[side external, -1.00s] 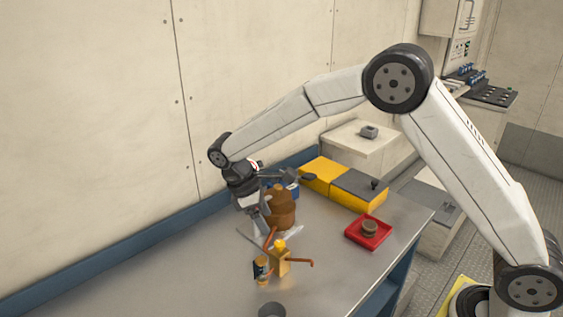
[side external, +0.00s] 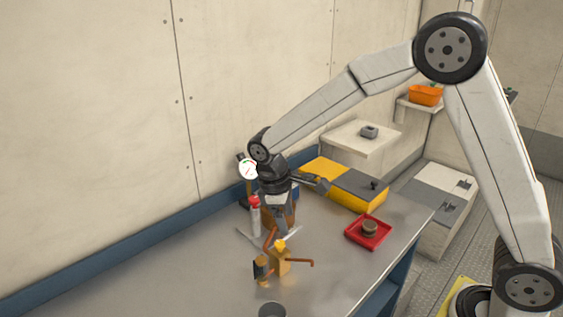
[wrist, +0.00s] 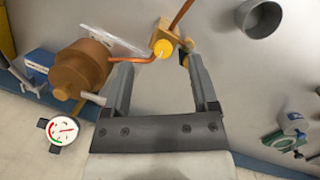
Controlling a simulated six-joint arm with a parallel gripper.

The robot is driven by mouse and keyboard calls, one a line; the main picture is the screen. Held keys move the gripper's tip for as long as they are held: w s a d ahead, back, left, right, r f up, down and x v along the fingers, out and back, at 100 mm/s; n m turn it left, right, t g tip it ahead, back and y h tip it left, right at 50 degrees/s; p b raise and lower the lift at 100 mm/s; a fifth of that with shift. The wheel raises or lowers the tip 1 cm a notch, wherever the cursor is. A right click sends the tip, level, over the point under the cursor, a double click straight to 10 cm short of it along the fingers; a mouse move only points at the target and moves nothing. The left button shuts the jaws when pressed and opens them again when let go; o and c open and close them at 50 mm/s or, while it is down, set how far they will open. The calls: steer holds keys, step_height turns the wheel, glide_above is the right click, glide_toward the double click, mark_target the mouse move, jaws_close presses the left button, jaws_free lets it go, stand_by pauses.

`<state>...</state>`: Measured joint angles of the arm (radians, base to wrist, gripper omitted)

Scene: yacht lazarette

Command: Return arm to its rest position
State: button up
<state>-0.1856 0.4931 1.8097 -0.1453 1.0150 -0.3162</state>
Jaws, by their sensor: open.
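My gripper (wrist: 157,88) is open, and nothing shows between its two fingers in the wrist view. In the side view my gripper (side external: 281,228) points down above the bench, in front of a brown cylindrical body, which it partly hides. In the wrist view this brown body (wrist: 80,70) lies left of the fingers. A brass block with a yellow knob (wrist: 163,46) and copper pipes lies beyond the fingertips; the same block (side external: 281,262) stands on the bench in the side view. I cannot tell the exact gap between fingertips and pipe.
A round gauge (side external: 248,168) and a red-topped bottle (side external: 254,215) stand close to my wrist. A red tray (side external: 368,233) holds a small round part. A yellow and grey box (side external: 345,184) sits behind. A grey cup (side external: 272,310) is at the front. The bench's left part is clear.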

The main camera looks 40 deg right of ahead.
steer(key=s+d+m+t+y, duration=0.1)
steer(key=s+d+m+t, duration=0.1)
steer(key=s, duration=0.4)
steer(key=s+d+f+m+t, duration=0.1)
steer(key=s+d+m+t, duration=0.1)
steer(key=s, duration=0.5)
steer(key=d+m, duration=0.1)
steer(key=m, duration=0.1)
steer(key=shift+s+d+m+y, duration=0.25)
steer(key=shift+d+m+y, duration=0.05)
steer(key=shift+m+y, duration=0.1)
